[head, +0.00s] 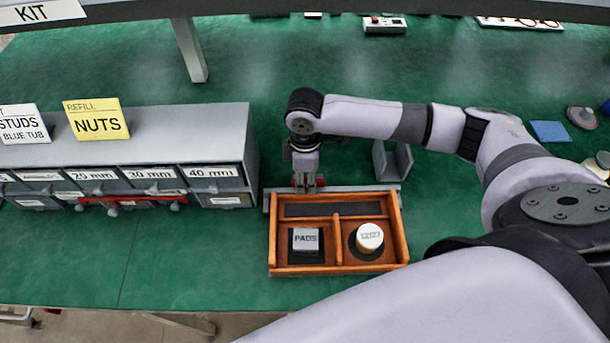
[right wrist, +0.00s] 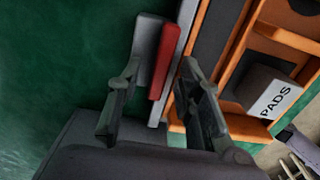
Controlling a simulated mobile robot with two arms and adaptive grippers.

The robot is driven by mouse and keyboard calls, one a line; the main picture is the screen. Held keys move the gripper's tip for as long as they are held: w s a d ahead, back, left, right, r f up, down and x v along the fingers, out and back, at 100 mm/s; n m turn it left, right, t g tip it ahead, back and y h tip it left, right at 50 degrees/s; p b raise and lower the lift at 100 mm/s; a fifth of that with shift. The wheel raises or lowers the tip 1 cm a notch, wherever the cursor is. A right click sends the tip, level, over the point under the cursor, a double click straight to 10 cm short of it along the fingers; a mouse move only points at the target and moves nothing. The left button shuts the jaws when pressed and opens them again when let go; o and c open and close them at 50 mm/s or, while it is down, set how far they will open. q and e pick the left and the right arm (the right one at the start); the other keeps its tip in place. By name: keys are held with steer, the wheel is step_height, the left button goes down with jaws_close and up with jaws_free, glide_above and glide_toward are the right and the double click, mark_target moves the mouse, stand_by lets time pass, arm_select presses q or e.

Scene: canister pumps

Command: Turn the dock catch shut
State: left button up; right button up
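The dock catch is a small red bar on a grey plate (right wrist: 168,62) in the right wrist view; in the head view its red (head: 309,183) shows at the back left corner of the wooden tray. The grey dock rail (head: 366,188) runs along the tray's back edge. My right gripper (head: 305,176) points down at the catch. In the right wrist view its fingers (right wrist: 160,76) are apart, one on each side of the red bar and grey plate; I cannot tell whether either touches. My left gripper is not in view.
The wooden tray (head: 338,268) holds a grey PADS block (head: 306,240) and a round white-topped jar (head: 369,237). A grey drawer unit (head: 250,150) stands left of the gripper. A grey bracket (head: 392,163) stands behind the rail.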

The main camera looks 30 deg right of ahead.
steer(key=shift+c, duration=0.4)
jaws_close()
